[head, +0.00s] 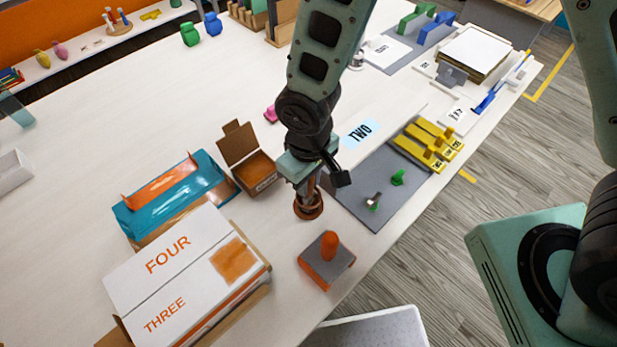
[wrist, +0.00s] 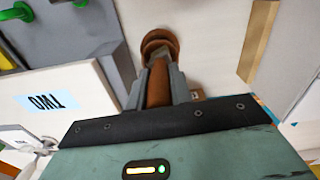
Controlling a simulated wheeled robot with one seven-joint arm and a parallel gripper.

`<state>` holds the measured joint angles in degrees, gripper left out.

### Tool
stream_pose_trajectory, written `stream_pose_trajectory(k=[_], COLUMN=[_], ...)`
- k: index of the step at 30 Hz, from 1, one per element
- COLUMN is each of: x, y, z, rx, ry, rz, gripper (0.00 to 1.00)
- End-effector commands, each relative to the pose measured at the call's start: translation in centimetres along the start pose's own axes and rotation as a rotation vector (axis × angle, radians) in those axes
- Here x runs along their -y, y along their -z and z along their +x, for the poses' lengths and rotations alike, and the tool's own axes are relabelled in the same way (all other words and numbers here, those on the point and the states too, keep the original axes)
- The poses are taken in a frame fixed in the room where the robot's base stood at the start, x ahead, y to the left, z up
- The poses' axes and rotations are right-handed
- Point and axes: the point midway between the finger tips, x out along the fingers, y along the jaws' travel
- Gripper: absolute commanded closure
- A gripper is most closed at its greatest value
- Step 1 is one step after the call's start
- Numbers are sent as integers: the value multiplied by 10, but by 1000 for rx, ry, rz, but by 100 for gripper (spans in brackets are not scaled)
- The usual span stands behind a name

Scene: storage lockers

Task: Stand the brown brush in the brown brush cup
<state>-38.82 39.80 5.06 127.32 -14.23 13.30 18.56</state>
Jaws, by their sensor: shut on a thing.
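My gripper (head: 308,183) points down above the front part of the white table, with its fingers closed around the brown brush. In the wrist view the brush (wrist: 158,84) is the brown piece clamped between the two grey fingers (wrist: 158,77). The round brown brush cup (head: 308,210) is directly below the gripper in the head view. In the wrist view its ring-shaped rim (wrist: 161,36) shows just beyond the fingertips, in line with the brush. The brush's lower end is hard to see, so I cannot tell whether it is inside the cup or just above it.
An orange block with a grey top and orange knob (head: 328,247) stands in front of the cup. An open cardboard box (head: 254,172) is to the left, and a white FOUR/THREE box (head: 180,270) at front left. A grey mat (head: 378,180) lies to the right.

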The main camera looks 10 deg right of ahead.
Motion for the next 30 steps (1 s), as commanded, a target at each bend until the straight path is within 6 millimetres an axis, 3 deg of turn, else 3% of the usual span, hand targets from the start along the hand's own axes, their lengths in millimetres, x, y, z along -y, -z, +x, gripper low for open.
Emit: stream_pose_trajectory(k=[23,24,26,30], x=[0,0,0,0], y=[0,0,0,0], z=[6,6,6,6], rx=[0,0,0,0], ry=[0,0,0,0], rz=[0,0,0,0], gripper=[100,73,57,53])
